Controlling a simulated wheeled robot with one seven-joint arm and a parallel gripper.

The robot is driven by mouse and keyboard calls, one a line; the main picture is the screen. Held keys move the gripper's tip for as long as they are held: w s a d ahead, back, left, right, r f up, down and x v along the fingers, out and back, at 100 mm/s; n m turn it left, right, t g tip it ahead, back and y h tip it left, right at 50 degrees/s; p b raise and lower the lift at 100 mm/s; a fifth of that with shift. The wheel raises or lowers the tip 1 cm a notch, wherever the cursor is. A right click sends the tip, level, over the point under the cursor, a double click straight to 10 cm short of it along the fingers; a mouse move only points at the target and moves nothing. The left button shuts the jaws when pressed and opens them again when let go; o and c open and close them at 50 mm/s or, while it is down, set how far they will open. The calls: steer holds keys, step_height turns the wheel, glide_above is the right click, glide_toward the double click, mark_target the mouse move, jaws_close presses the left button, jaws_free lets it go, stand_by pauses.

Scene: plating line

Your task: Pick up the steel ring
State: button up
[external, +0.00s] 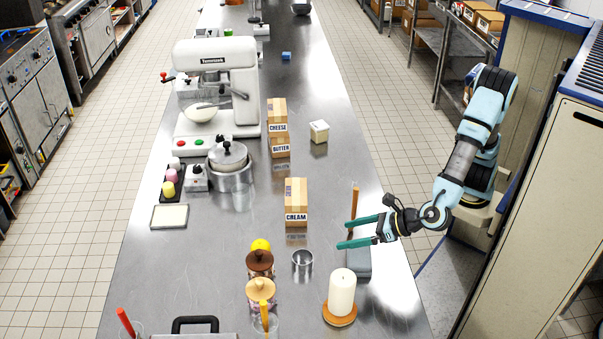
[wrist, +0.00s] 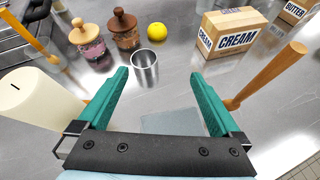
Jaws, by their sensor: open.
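The steel ring (external: 302,259) stands on the steel counter between the jars and the candle. It is a short, shiny open cylinder. In the wrist view the steel ring (wrist: 145,66) is ahead of my gripper, just beyond the left fingertip and apart from it. My gripper (external: 347,233) is over the right side of the counter, to the right of and above the ring. In the wrist view both green fingers of my gripper (wrist: 160,80) are spread wide with nothing between them.
A white candle (external: 341,292) on a wooden base and a wooden rod (external: 354,200) flank my gripper. A grey block (external: 358,262) lies beneath it.

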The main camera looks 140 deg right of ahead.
mark_target(307, 258)
steer(key=w+f, duration=0.1)
steer(key=w+f+n+t, duration=0.1)
steer(key=f, duration=0.1)
steer(key=w+f+n, duration=0.1)
steer(key=shift+a+f+h, duration=0.15)
steer(key=shift+a+h, duration=0.1)
steer(key=shift+h, duration=0.15)
steer(key=p+x, duration=0.2)
steer(key=x, duration=0.9)
steer(key=shift+a+f, duration=0.1)
steer(key=c, duration=1.3)
